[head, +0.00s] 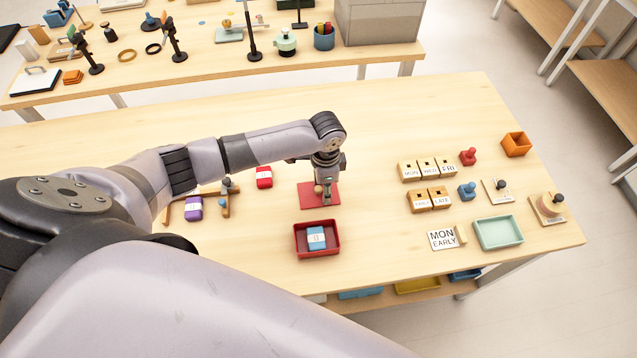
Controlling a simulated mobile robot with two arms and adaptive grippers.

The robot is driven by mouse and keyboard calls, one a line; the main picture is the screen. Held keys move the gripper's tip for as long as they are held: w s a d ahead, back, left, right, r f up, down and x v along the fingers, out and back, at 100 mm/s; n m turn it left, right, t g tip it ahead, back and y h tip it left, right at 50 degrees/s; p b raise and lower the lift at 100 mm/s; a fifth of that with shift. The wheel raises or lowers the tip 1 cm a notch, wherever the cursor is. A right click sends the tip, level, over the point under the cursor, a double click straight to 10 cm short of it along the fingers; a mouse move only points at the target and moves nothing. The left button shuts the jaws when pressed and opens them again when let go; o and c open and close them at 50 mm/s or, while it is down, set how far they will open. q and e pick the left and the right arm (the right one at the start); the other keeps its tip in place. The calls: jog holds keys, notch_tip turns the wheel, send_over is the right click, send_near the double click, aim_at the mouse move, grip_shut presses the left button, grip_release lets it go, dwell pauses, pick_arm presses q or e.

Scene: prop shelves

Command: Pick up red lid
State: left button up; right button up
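The red lid (308,201) is a flat red square lying on the light wooden table, just behind a red open box (298,238). A small light knob seems to stand on the lid's middle. A blue block with a white band (316,238) lies inside the red box. My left gripper (323,190) points down right over the lid, its fingertips at the knob. The gripper hides the back part of the lid. Whether the fingers are closed on the knob is too small to tell. My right gripper is not in view.
A red banded block (264,177), a purple banded block (194,208) and a wooden piece (225,200) lie to the left. Lettered wooden blocks (427,169), stamps, a mint tray (499,233) and an orange box (516,144) stand at the right. The table's back middle is clear.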

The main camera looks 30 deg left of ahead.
pick_arm(q)
jog(key=shift+s+f, duration=0.1)
jog(key=shift+f, duration=0.05)
grip_shut()
dwell(0.4)
